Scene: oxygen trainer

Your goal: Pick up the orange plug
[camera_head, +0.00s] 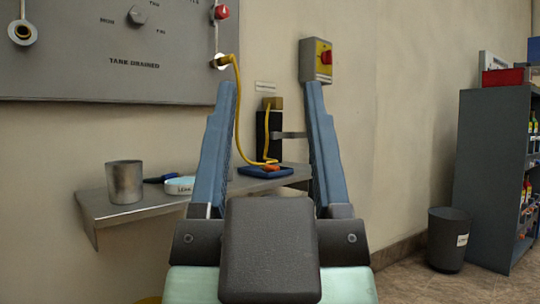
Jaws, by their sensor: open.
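The orange plug (270,167) lies on a small dark blue tray (282,173) on the wall shelf. A yellow hose (239,110) hangs from a fitting on the grey panel and runs down to the plug. My gripper (268,95) is open and empty, its two blue fingers pointing up in the picture. The plug and tray show between the fingers, farther off. The tray's left end is close to the left finger in the picture. I cannot tell the exact distance to the plug.
A metal cup (125,182) and a white roll (180,186) stand on the grey shelf (118,211). A bin (448,240) and a grey cabinet (486,170) stand at right. Floor before the bin is clear.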

